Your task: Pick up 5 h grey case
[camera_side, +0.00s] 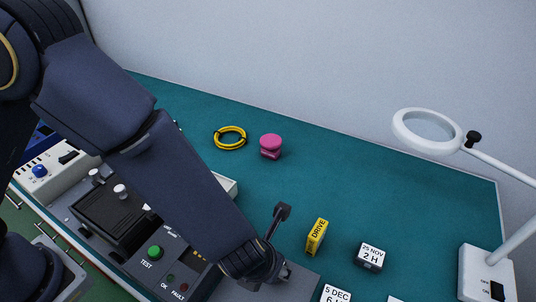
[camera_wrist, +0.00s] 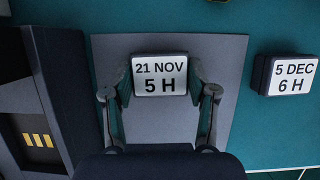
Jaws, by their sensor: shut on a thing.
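The 5 H case (camera_wrist: 160,77) shows in the wrist view with a white label reading "21 NOV 5 H" on its top. My gripper (camera_wrist: 162,80) has a finger against each of its left and right sides and is shut on it. A grey mat (camera_wrist: 110,50) lies below the case; I cannot tell whether the case touches it. In the side view my wrist is at the bottom edge, and the fingertips and this case are out of sight. The mat's edge also shows in the side view (camera_side: 303,284).
A dark case labelled "5 DEC 6 H" (camera_wrist: 290,76) stands right of the mat. Beyond are a "25 NOV 2 H" case (camera_side: 370,257), a yellow "DRIVE" block (camera_side: 317,238) and a magnifier lamp (camera_side: 487,272). A test unit (camera_side: 125,258) stands left.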

